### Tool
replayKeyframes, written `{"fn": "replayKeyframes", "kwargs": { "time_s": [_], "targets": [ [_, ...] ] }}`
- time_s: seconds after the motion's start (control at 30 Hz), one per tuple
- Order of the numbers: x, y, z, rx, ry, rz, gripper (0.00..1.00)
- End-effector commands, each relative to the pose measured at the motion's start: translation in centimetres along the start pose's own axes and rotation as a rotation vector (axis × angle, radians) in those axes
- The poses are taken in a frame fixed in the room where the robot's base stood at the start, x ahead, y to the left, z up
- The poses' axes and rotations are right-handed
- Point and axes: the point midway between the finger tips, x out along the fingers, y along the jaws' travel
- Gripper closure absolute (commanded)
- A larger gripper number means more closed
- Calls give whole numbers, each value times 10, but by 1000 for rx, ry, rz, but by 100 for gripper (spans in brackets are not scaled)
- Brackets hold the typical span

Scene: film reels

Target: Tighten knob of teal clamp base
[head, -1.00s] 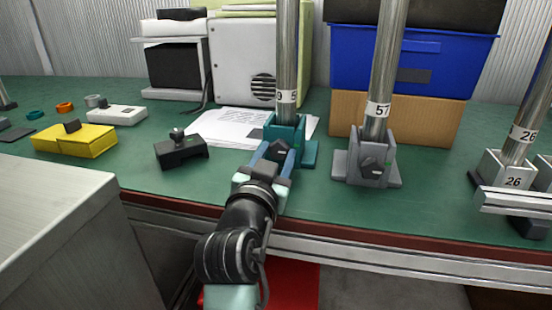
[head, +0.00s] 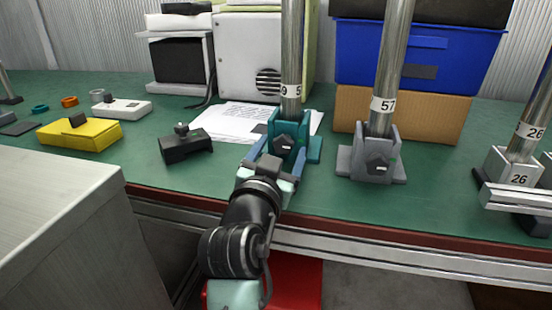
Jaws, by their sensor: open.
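The teal clamp base (head: 313,149) stands on the green bench near its front edge and holds an upright metal post (head: 292,55) with a numbered label. Its dark knob (head: 284,142) faces the front. My gripper (head: 270,150) is open, its two blue-grey fingers reaching toward the clamp base from the front left. The fingertips are close to the knob, which shows between and just past them. I cannot tell whether they touch it.
A grey clamp base (head: 358,165) with post 57 stands to the right, and clamp 26 (head: 518,168) farther right. A black block with a knob (head: 185,148) and a yellow box (head: 80,133) lie left. White papers (head: 225,120) lie behind. A grey cabinet (head: 60,215) fills the lower left.

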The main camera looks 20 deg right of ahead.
Motion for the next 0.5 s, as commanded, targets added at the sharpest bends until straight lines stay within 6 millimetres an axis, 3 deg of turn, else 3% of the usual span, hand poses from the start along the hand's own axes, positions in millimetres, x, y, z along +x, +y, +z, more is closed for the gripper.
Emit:
{"fn": "replayKeyframes", "kwargs": {
  "time_s": [0.17,0.5],
  "targets": [
    [-20,-2,-1,-2,-2,-4,22],
    [-90,-2,0,-3,-3,-4,22]
  ]
}}
